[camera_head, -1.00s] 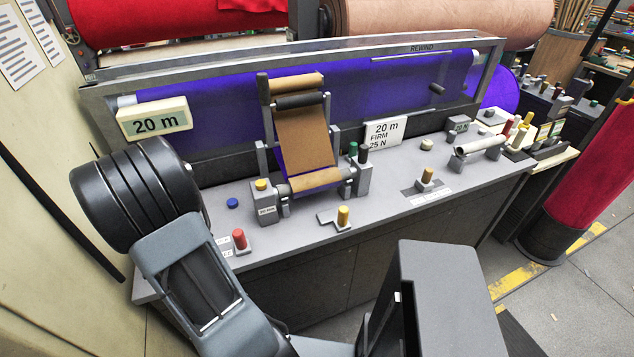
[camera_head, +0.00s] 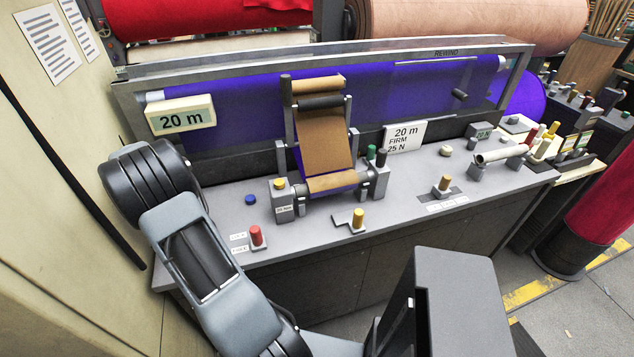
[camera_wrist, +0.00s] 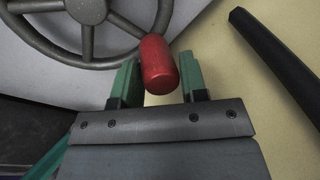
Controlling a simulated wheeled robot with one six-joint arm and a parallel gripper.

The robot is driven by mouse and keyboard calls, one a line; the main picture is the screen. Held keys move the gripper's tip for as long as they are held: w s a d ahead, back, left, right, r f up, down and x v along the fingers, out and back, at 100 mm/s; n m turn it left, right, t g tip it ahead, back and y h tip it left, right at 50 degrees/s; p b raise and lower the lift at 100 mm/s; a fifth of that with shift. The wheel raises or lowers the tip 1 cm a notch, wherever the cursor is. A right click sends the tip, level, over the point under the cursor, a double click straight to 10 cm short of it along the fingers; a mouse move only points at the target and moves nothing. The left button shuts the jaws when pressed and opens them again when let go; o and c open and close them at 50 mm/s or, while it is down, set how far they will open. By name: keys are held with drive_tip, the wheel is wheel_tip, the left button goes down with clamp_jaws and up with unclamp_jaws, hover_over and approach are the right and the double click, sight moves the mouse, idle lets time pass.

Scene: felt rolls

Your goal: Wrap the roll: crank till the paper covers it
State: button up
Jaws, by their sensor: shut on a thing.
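My gripper (camera_wrist: 160,80) is shut on the red handle (camera_wrist: 159,62) of a grey spoked handwheel (camera_wrist: 85,28) in the wrist view. The handle stands between the two green fingers, at the lower right of the wheel's rim. In the head view my arm hides the gripper and the wheel at the machine's left end. Brown paper (camera_head: 325,140) runs from a dark bar on the upright frame down to the roll (camera_head: 330,183). Brown paper shows across the roll's front, with purple felt beside and below it.
The purple felt sheet (camera_head: 240,97) stretches behind the bench. A "20 m" display (camera_head: 181,117) and a "20 m FIRM 25 N" card (camera_head: 404,136) stand there. A red knob (camera_head: 257,237) and yellow knobs (camera_head: 358,219) rise from the bench top. A wall stands close at left.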

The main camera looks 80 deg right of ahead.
drive_tip(key=shift+w+d, duration=0.1)
drive_tip(key=shift+d, duration=0.15)
idle(0.7)
drive_tip(key=shift+d, duration=0.15)
drive_tip(key=d+p, duration=0.1)
drive_tip(key=d, duration=0.4)
drive_tip(key=shift+w+d, duration=0.15)
drive_tip(key=shift+d, duration=0.05)
drive_tip(key=s+d, duration=0.2)
drive_tip(key=d, duration=0.1)
drive_tip(key=shift+s+d, duration=0.25)
drive_tip(key=shift+s, duration=0.1)
drive_tip(key=shift+s+d, duration=0.1)
drive_tip(key=shift+s, duration=0.15)
